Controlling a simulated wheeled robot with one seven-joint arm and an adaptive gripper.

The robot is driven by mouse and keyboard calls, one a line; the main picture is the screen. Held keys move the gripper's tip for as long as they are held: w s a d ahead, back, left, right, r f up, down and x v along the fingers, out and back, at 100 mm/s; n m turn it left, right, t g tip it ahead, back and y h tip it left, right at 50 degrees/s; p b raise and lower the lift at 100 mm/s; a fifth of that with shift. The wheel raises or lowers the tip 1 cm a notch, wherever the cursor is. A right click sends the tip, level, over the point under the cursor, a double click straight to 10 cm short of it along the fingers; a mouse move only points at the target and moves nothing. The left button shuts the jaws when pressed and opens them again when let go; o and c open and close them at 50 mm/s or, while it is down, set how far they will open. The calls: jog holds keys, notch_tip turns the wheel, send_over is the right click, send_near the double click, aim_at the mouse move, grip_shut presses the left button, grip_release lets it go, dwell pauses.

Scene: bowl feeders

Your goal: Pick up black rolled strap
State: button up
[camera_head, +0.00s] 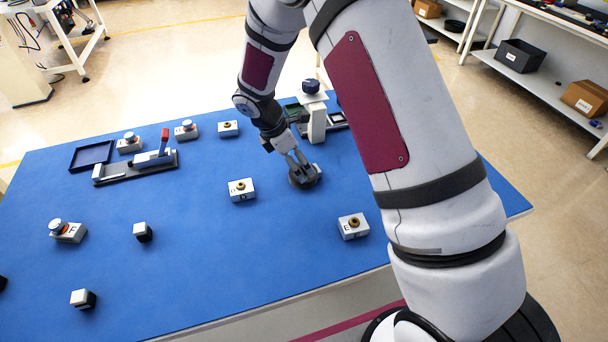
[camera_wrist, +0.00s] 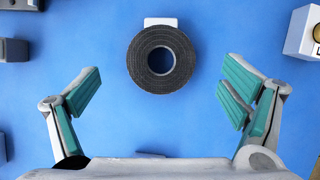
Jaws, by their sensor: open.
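The black rolled strap (camera_wrist: 143,72) lies flat on the blue table in the wrist view, a dark ring with an open centre. A small white piece shows at its far edge. My gripper (camera_wrist: 163,90) is open, its two green-padded fingers apart on either side and nearer than the strap, with nothing between the pads. In the head view my gripper (camera_head: 301,171) is low over the table, and the strap (camera_head: 304,181) is partly hidden beneath it.
On the blue table (camera_head: 200,250), a white box (camera_head: 241,195) with a brass-coloured top stands left of my gripper, and a similar box (camera_head: 353,230) stands to the front right. A white device with a blue knob (camera_head: 314,115) stands behind. A clamp fixture (camera_head: 140,167) is at the left.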

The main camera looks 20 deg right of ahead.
aim_at(304, 172)
jog(key=shift+x, duration=2.55)
jog(key=shift+s+a+f, duration=0.1)
jog(key=shift+a, duration=0.05)
jog(key=c, duration=1.4)
jog(key=shift+o, duration=0.2)
jog(key=shift+r, duration=0.2)
